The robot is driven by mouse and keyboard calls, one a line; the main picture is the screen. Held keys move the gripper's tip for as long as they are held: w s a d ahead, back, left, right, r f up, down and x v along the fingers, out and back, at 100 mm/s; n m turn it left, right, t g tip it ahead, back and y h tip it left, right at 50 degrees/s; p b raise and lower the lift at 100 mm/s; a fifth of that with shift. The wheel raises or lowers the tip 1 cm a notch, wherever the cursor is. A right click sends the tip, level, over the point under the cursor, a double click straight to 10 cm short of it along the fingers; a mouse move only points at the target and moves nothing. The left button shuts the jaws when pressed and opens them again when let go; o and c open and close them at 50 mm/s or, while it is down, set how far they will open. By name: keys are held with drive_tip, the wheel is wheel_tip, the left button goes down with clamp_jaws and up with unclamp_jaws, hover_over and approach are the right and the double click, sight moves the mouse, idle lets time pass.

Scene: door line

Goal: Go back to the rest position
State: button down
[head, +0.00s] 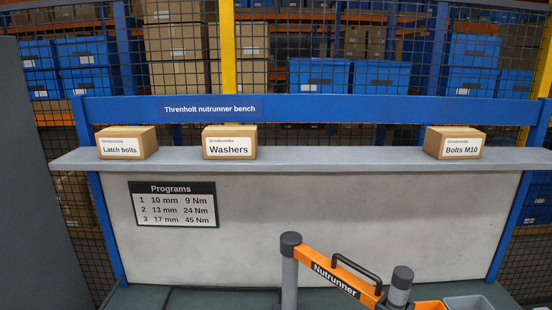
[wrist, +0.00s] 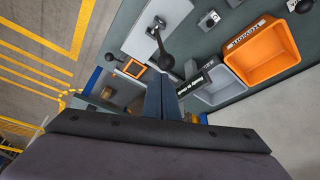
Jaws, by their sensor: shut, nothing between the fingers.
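My gripper (wrist: 161,82) shows in the wrist view with its two blue-grey fingers together and nothing between them. The fingers hang over the bench area, beside a grey bin (wrist: 222,88) and below a black-knobbed lever (wrist: 159,45) in the picture. I cannot tell how far they are above the surface. The head view does not show my gripper. No rest position is marked in either view.
An orange bar labelled Nutrunner (head: 345,278) stands at the front in the head view. Boxes of latch bolts (head: 127,143), washers (head: 230,142) and M10 bolts (head: 454,143) stand on the shelf (head: 330,157). An orange bin (wrist: 262,52) is at upper right in the wrist view.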

drive_tip(key=w+a+n+y, duration=0.1)
drive_tip(key=w+a+n, duration=0.2)
drive_tip(key=a, duration=1.1)
drive_tip(key=w+a+n+y, duration=0.2)
drive_tip(key=w+a+n, duration=0.2)
drive_tip(key=a, duration=1.1)
drive_tip(key=s+a+f+n+g+b, duration=0.1)
drive_tip(key=s+a+f+n, duration=0.1)
drive_tip(key=s+a, duration=0.5)
drive_tip(key=s+a+f+n+g+y+b, duration=0.1)
drive_tip(key=s+a, duration=0.6)
drive_tip(key=a, duration=0.8)
drive_tip(key=shift+s+f+n, duration=0.15)
drive_tip(key=shift+f+n, duration=0.55)
drive_tip(key=shift+n, duration=0.3)
drive_tip(key=shift+r, duration=0.15)
